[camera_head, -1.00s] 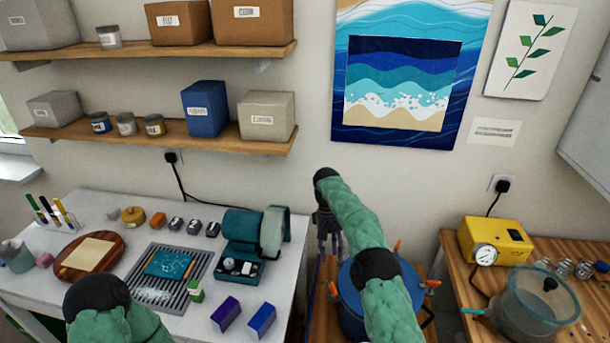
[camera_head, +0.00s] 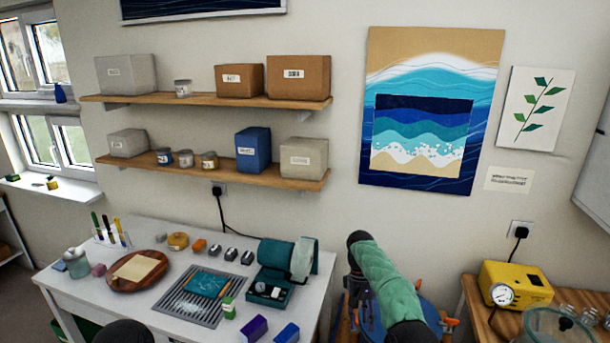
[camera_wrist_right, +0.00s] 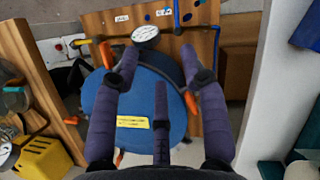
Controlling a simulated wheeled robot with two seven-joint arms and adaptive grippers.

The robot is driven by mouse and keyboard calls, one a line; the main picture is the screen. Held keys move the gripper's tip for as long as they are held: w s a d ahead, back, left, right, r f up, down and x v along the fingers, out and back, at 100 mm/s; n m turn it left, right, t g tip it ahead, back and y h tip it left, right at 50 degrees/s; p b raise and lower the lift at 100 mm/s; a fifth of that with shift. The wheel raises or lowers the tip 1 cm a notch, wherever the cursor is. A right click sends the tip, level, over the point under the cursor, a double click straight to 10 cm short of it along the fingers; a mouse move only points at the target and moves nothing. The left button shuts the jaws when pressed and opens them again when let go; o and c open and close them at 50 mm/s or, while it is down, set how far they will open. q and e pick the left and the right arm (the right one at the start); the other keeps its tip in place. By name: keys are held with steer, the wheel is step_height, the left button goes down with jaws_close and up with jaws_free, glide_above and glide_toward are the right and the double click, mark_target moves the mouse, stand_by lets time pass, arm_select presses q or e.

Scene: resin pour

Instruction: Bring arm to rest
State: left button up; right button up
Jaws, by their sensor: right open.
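My right arm, in a green sleeve, reaches in at the lower middle of the head view. My right gripper (camera_wrist_right: 160,80) shows in the wrist view with its purple-grey fingers spread apart and nothing between them. Below the fingers is a round blue lid or vessel (camera_wrist_right: 100,105) with a yellow label and orange clamps. In the head view the blue vessel (camera_head: 432,312) is mostly hidden behind the right arm. The right gripper is largely hidden behind its own arm there. Only a dark rounded part of my left arm shows at the bottom edge; the left gripper is out of view.
A yellow pump (camera_head: 515,283) and a clear chamber (camera_head: 545,325) stand at right. Shelves (camera_head: 110,98) line the wall.

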steer(key=s+a+f+t+y, duration=0.1)
steer(key=s+a+f+y, duration=0.3)
steer(key=f, duration=0.8)
steer(key=s+a+f+t+h, duration=0.1)
steer(key=s+f, duration=0.5)
steer(key=f, duration=0.5)
steer(key=s+a+f+m+t+y, duration=0.1)
steer(key=s+f+m, duration=0.1)
steer(key=s, duration=1.1)
steer(key=s+a+f+m+t+y, duration=0.1)
steer(key=s+m+t, duration=0.1)
steer(key=s, duration=1.1)
arm_select(q)
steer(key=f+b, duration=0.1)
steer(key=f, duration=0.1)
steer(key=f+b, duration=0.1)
steer(key=b, duration=0.1)
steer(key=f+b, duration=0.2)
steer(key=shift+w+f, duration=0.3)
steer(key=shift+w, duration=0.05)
arm_select(e)
steer(key=f, duration=0.5)
steer(key=shift+w+a+f, duration=0.1)
steer(key=shift+w+f, duration=0.15)
